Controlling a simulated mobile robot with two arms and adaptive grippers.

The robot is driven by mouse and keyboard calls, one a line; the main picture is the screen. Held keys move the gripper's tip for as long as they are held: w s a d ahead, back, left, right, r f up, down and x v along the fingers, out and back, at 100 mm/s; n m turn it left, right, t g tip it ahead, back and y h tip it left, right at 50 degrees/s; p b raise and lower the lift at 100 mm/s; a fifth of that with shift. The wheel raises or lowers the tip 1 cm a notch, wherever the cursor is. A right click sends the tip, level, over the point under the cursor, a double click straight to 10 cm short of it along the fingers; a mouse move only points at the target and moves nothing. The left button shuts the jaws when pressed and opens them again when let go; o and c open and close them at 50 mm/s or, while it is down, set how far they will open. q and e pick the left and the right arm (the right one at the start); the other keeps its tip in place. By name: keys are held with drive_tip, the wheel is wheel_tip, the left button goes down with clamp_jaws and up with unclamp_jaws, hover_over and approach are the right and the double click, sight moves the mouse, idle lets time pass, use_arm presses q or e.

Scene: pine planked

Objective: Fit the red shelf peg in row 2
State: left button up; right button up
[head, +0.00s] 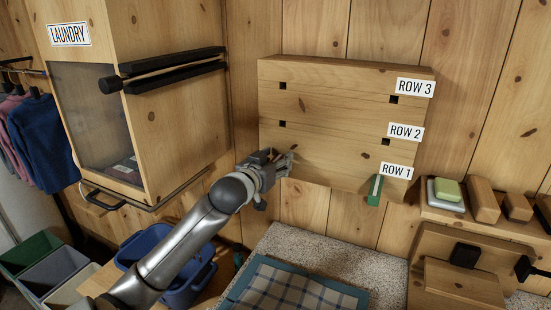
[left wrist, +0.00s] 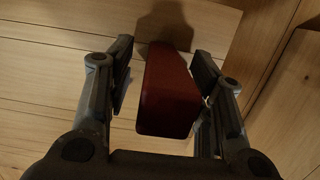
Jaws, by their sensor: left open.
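The wooden peg board (head: 330,115) on the wall has rows labelled ROW 3, ROW 2 (head: 406,132) and ROW 1. Both ROW 2 holes, left (head: 282,124) and right (head: 385,142), look empty. A green peg (head: 374,190) sticks out at the right of ROW 1. My left gripper (head: 280,162) is at the board's lower left, covering the spot there. In the left wrist view, the red peg (left wrist: 168,95) stands out from pale wood between the open fingers of my left gripper (left wrist: 160,85). A gap shows on its left; the right finger is close. The peg's far end is unclear.
A LAUNDRY cabinet (head: 170,100) with a black handle bar juts out left of the board. A speckled counter (head: 330,250) with a checked cloth (head: 285,295) lies below. A blue bin (head: 190,285) stands under my arm. Wooden blocks (head: 483,200) sit on a shelf at right.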

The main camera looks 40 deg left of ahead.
use_arm(q)
drive_tip(key=shift+w+f, duration=0.15)
drive_tip(key=shift+w, duration=0.1)
drive_tip(key=shift+s, duration=0.1)
clamp_jaws()
drive_tip(key=shift+s+d, duration=0.1)
drive_tip(key=shift+s, duration=0.05)
drive_tip(key=shift+s, duration=0.2)
drive_tip(key=shift+s+d, duration=0.25)
drive_tip(key=shift+s, duration=0.4)
drive_tip(key=shift+p+v, duration=0.45)
drive_tip(key=shift+v, duration=0.3)
